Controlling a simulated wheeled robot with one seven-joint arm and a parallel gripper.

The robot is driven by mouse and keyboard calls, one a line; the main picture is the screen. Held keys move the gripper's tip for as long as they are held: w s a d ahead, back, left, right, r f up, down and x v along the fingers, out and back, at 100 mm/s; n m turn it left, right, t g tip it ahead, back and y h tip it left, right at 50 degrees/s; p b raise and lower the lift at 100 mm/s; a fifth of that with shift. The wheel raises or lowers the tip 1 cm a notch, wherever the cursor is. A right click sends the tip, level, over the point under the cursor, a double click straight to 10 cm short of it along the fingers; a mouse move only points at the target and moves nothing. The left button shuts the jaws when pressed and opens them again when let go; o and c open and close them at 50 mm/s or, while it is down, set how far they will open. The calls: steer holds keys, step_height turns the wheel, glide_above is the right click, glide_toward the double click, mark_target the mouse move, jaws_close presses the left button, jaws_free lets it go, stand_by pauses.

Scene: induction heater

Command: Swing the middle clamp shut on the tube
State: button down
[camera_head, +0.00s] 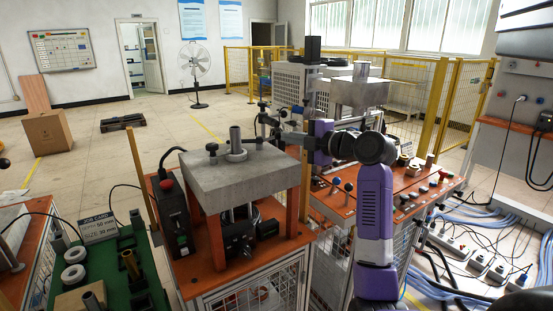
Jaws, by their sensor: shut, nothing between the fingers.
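A grey metal tube (235,139) stands upright through a ring (236,156) on top of the grey block (240,176) of the nearest heater stand. Black knobbed fittings stand on the block, one left of the tube (211,151) and one right of it (258,143). I cannot tell which part is the middle clamp or how far it is swung. My gripper (264,121) is dark and small in the view, shut and empty, above the block's back right side, to the right of the tube and apart from it.
A black switch box (175,212) stands left of the block. A second grey block (360,92) stands on a machine behind my arm. A green tray (104,262) with rings and a job card (99,228) is at the lower left. Cables lie on the right floor.

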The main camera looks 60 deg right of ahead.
steer(key=shift+w+d+b, duration=0.2)
steer(key=shift+d+b, duration=0.3)
steer(key=shift+b, duration=0.05)
steer(key=shift+w+d+b, duration=0.15)
steer(key=shift+d+b, duration=0.35)
steer(key=shift+b, duration=0.05)
steer(key=v, duration=0.7)
steer(key=shift+s+b, duration=0.35)
steer(key=shift+b, duration=0.05)
steer(key=shift+r, duration=0.15)
stand_by(0.4)
stand_by(0.3)
